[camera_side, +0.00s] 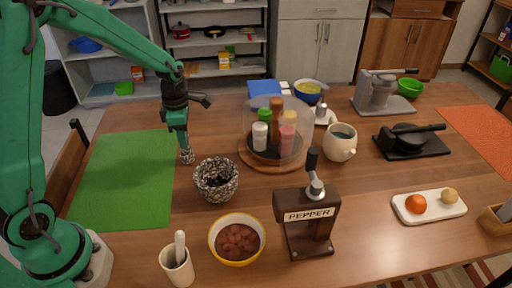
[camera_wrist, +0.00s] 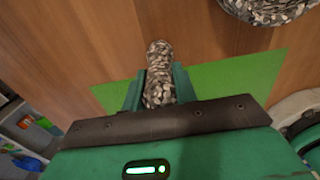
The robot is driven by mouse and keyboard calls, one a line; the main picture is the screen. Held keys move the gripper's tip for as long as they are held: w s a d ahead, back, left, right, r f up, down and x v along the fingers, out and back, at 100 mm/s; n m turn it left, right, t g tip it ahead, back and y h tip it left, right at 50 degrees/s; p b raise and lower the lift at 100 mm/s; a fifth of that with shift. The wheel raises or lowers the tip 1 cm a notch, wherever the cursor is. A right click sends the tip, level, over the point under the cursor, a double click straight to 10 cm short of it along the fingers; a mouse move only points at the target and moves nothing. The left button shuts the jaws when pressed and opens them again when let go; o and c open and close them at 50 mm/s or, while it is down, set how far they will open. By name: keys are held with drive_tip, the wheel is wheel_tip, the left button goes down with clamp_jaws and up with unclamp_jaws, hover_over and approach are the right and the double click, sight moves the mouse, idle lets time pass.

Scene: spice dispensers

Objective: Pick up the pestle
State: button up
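The pestle is a grey and white speckled stone piece (camera_side: 187,157). It points down from my gripper (camera_side: 182,148) in the side view, left of and behind the matching speckled mortar (camera_side: 216,196). In the wrist view the pestle (camera_wrist: 159,58) lies lengthwise between the two green fingers (camera_wrist: 159,88), which press close on both sides; its rounded end sticks out past them. My gripper looks shut on it. Part of the pestle is hidden between the fingers. I cannot tell whether its tip touches the table. The mortar's edge (camera_wrist: 265,10) also shows at the wrist view's top right.
A green mat (camera_side: 125,185) lies left of the gripper. A domed spice stand (camera_side: 248,158) and a cream mug (camera_side: 340,146) stand to the right. In front are a yellow-rimmed bowl (camera_side: 238,262), a pepper dispenser (camera_side: 308,215) and a white cup with a white stick (camera_side: 178,272).

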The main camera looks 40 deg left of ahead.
drive_tip(key=shift+c, duration=1.3)
drive_tip(key=shift+r, duration=0.1)
drive_tip(key=shift+r, duration=0.5)
wheel_tip(320, 180, up, 3)
drive_tip(key=shift+r, duration=0.15)
drive_tip(key=s+d+r, duration=0.1)
drive_tip(key=d+r, duration=0.1)
drive_tip(key=d, duration=0.1)
drive_tip(key=s+d+r, duration=0.2)
drive_tip(key=d, duration=0.2)
drive_tip(key=s+d+r, duration=0.1)
drive_tip(key=d+r, duration=0.1)
drive_tip(key=d, duration=0.1)
drive_tip(key=shift+s+d+r, duration=0.25)
drive_tip(key=shift+d+r, duration=0.05)
drive_tip(key=shift+d, duration=0.1)
drive_tip(key=shift+d, duration=0.15)
